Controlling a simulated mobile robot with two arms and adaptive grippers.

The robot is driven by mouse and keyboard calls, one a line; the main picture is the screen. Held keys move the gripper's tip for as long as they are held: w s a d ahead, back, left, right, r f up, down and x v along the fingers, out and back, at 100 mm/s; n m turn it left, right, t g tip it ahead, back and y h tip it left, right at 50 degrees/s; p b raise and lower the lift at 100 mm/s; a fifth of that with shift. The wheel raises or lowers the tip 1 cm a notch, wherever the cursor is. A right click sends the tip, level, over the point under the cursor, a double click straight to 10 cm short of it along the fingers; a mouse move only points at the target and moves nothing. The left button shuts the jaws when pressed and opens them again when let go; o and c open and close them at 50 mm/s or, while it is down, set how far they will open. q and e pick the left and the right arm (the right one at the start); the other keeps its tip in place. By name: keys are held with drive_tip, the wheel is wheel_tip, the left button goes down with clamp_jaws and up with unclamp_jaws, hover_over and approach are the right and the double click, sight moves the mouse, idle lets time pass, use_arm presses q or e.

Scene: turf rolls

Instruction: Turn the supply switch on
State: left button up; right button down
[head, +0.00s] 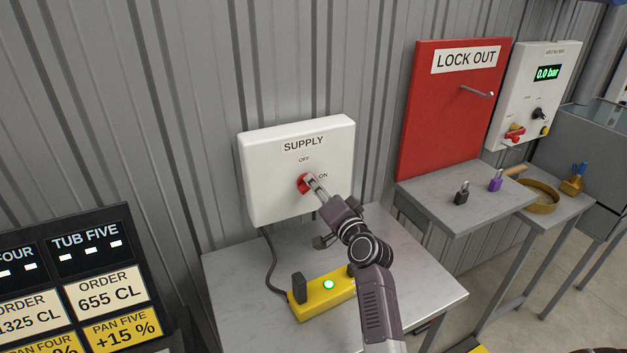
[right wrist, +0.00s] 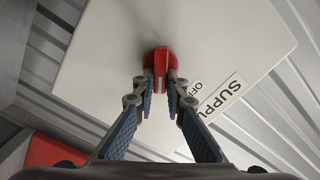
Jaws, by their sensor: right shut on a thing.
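The supply switch is a red knob (head: 303,184) on the front of a white box (head: 270,206) marked SUPPLY. An OFF mark is above the knob and an ON mark to its right. My right gripper (head: 311,181) is at the knob, its fingers shut on it. In the right wrist view, the red knob (right wrist: 160,58) sits between the two fingertips (right wrist: 160,80). My left gripper is not in view.
Below the box is a grey table (head: 235,290) with a yellow unit (head: 310,305) showing a green light. To the right are a red LOCK OUT board (head: 440,120), a side table (head: 480,215) with padlocks, and a white panel (head: 520,95) reading 0.0 bar. An order board (head: 85,270) stands at lower left.

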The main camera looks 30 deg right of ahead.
drive_tip(key=shift+d+f+m+p, duration=0.15)
drive_tip(key=shift+m+p, duration=0.45)
drive_tip(key=shift+m, duration=1.1)
drive_tip(key=shift+d+f+m+p, duration=0.1)
drive_tip(key=shift+f+m+p, duration=0.3)
drive_tip(key=shift+m, duration=1.3)
drive_tip(key=shift+a+r, duration=0.1)
drive_tip(key=c, duration=2)
unclamp_jaws()
drive_tip(key=shift+s, duration=0.1)
drive_tip(key=shift+o, duration=0.2)
drive_tip(key=s, duration=1.2)
drive_tip(key=shift+a, duration=0.3)
